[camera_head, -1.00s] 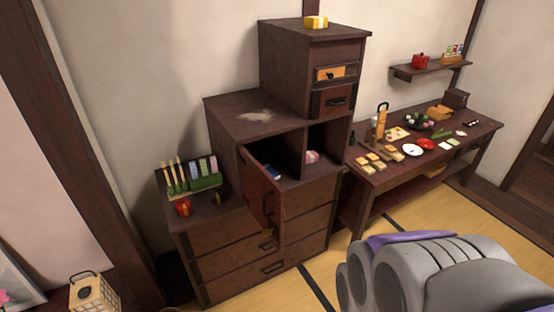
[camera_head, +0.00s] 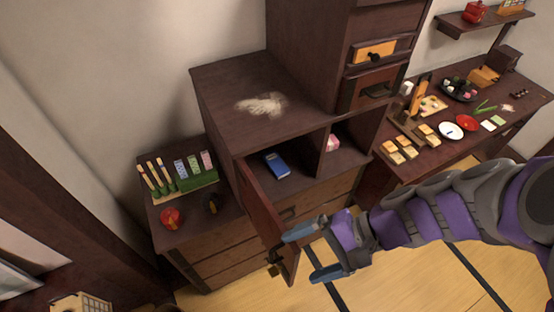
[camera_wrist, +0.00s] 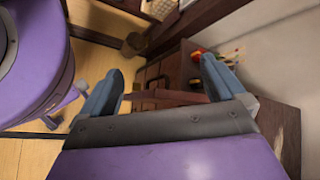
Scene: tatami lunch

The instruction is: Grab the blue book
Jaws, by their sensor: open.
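The blue book (camera_head: 277,166) lies flat inside the left open compartment of the dark wooden cabinet (camera_head: 230,88) in the head view. The compartment's door (camera_head: 262,210) is swung open toward me. My gripper (camera_head: 303,254) is in front of the cabinet, just right of the door's free edge, with its blue-grey fingers spread and nothing between them. In the wrist view, my gripper (camera_wrist: 160,92) is also open, with the cabinet beyond the fingers. The book does not show in the wrist view.
A pink-and-white item (camera_head: 332,142) sits in the right compartment. A green holder (camera_head: 183,190) with several sticks and a red pot (camera_head: 170,217) stand on the low cabinet top at left. A table (camera_head: 484,150) with food is at right.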

